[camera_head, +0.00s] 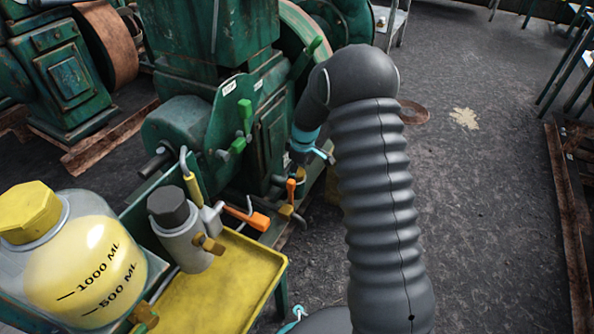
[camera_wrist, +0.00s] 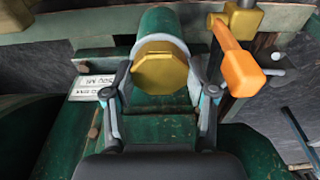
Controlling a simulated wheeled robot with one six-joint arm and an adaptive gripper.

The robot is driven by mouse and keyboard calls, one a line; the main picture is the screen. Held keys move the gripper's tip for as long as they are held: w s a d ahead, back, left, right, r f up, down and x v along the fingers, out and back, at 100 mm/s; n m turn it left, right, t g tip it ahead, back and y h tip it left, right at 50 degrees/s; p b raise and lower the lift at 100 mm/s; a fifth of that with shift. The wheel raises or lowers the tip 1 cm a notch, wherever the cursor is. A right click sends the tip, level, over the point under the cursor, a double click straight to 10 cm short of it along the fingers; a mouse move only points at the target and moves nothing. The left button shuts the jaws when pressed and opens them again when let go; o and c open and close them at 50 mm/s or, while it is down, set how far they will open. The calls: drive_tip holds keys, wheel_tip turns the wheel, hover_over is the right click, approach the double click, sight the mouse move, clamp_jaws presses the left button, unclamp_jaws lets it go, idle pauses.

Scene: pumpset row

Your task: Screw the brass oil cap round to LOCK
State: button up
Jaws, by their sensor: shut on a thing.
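The brass oil cap (camera_wrist: 160,71) is a faceted gold-coloured cap on the end of a green cylinder, in the middle of the wrist view. My gripper (camera_wrist: 160,84) has one finger on each side of it and is shut on it. A small white label plate (camera_wrist: 92,87) is on the green metal to the left of the cap; its lettering is too small to read surely. In the head view my gripper (camera_head: 310,152) is against the green machine's side, and the cap is hidden there.
An orange-handled lever (camera_wrist: 241,72) stands close to the right finger. In the head view are a green lever (camera_head: 246,117), an orange lever (camera_head: 251,217), a yellow tray (camera_head: 240,270) and a yellow-capped jar (camera_head: 85,262).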

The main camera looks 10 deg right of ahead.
drive_tip(key=shift+f+m, duration=0.15)
drive_tip(key=shift+m, duration=1.05)
drive_tip(key=shift+s+f+m, duration=0.1)
drive_tip(key=shift+f+m, duration=0.05)
drive_tip(key=shift+m, duration=0.45)
drive_tip(key=shift+c, duration=0.5)
drive_tip(key=m+p, duration=0.1)
drive_tip(key=m, duration=0.2)
drive_tip(key=shift+h, duration=0.4)
drive_tip(key=shift+f+m+t, duration=0.1)
drive_tip(key=shift+m+t, duration=0.2)
drive_tip(key=shift+m, duration=0.6)
drive_tip(key=shift+s, duration=0.1)
